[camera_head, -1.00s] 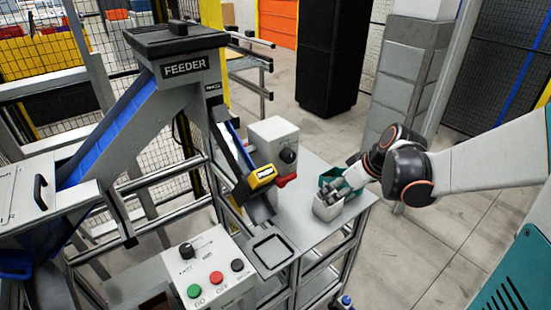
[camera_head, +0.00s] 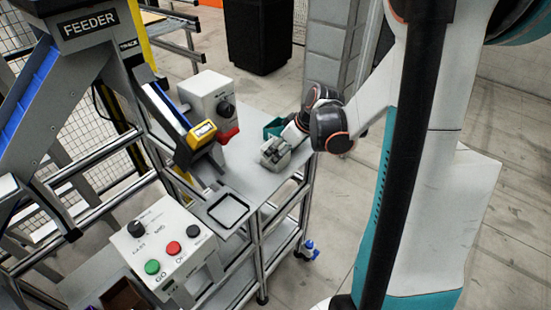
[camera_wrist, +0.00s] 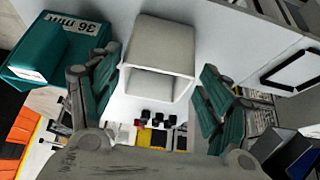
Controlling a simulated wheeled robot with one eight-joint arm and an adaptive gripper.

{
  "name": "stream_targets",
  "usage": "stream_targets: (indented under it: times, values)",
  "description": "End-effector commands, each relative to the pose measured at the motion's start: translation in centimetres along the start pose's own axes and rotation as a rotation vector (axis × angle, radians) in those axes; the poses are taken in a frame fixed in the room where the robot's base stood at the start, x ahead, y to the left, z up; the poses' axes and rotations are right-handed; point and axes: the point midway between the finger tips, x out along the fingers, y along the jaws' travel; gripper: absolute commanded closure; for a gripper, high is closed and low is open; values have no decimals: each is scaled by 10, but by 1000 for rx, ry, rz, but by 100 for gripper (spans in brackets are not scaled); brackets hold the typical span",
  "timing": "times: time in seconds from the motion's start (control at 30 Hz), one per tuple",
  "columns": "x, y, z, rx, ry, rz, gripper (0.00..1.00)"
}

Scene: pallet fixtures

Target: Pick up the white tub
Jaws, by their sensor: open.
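The white tub (camera_wrist: 160,45) shows in the wrist view between the two teal-padded fingers of my gripper (camera_wrist: 158,75). Its open end faces the camera, and the inside looks empty. There is a visible gap between the tub and each finger, so the gripper is open. In the camera_head view the tub (camera_head: 272,160) sits on the grey table (camera_head: 250,182), near its right edge. My gripper (camera_head: 278,150) is over it there and hides part of it.
A teal box (camera_wrist: 50,52) marked "36 mm" stands close beside the tub; it also shows in the camera_head view (camera_head: 271,128). A black-rimmed square tray (camera_head: 223,211), a grey box with a dark knob (camera_head: 206,97) and a button panel (camera_head: 163,245) are left of the tub.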

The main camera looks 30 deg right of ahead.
Motion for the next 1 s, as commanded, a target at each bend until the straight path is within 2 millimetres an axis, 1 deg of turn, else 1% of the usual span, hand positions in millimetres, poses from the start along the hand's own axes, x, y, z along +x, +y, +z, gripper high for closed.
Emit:
stream_targets:
  times: [0.03,0.2,0.3,0.53,0.57,0.6,0.67,0.7,0.77,0.8,1.0]
  values:
    - [8,1,0,-1,0,0,28]
    - [34,3,-2,-2,1,-1,28]
    - [44,3,-2,-1,1,0,28]
    - [45,3,-3,0,0,0,28]
    - [45,3,-3,0,0,0,31]
    - [45,3,-3,0,0,0,40]
    - [45,3,-3,0,0,0,53]
    - [45,3,-3,0,0,0,62]
    - [45,3,-3,0,0,0,63]
    - [45,3,-3,0,0,0,66]
    - [45,3,-3,0,0,0,67]
